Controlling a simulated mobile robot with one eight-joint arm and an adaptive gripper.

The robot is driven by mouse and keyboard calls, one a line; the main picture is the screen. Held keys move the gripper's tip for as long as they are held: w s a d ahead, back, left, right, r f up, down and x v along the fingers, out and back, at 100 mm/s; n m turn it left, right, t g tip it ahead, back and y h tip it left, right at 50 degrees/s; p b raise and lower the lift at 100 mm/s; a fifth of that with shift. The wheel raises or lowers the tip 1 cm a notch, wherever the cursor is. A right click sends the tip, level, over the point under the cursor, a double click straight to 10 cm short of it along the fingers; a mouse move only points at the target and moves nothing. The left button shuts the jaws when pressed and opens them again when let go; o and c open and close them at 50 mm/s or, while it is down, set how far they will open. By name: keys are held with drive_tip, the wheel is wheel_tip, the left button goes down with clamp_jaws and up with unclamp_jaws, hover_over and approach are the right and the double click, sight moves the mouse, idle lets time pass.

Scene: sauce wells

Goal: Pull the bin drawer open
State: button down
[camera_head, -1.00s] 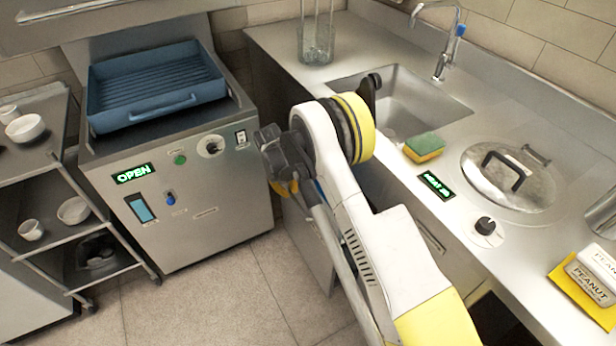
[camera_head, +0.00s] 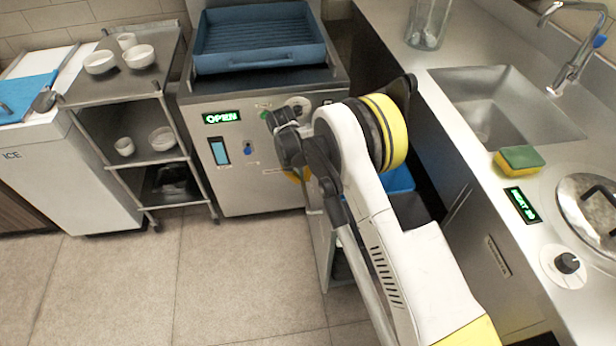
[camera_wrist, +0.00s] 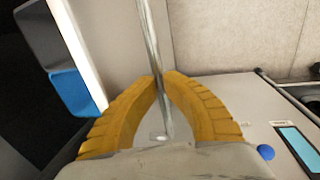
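The bin drawer (camera_head: 321,240) stands pulled out from under the sink counter, its front panel edge-on beside my arm. In it a blue bin (camera_head: 399,180) and a dark grey bin (camera_head: 411,212) show behind my arm; they also appear at the left of the wrist view, the blue bin (camera_wrist: 72,92) below the grey one (camera_wrist: 52,32). My gripper (camera_wrist: 161,78) has its yellow fingers closed around the upright metal bar handle (camera_wrist: 148,35). In the head view the gripper is mostly hidden behind my wrist.
A steel machine (camera_head: 235,185) with an OPEN sign and a blue tray (camera_head: 262,62) stands close behind my gripper. A shelf cart (camera_head: 140,85) with bowls is left of it. The counter (camera_head: 465,140) with sink runs along the right. The floor (camera_head: 215,270) at front left is clear.

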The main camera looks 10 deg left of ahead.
drive_tip(key=c, duration=1.4)
unclamp_jaws()
drive_tip(key=shift+f, duration=0.1)
drive_tip(key=r, duration=0.4)
drive_tip(key=a+r, duration=0.1)
drive_tip(key=r, duration=0.3)
drive_tip(key=a+r, duration=0.1)
drive_tip(key=r, duration=0.3)
drive_tip(key=shift+s+a, duration=0.1)
drive_tip(key=shift+s, duration=0.3)
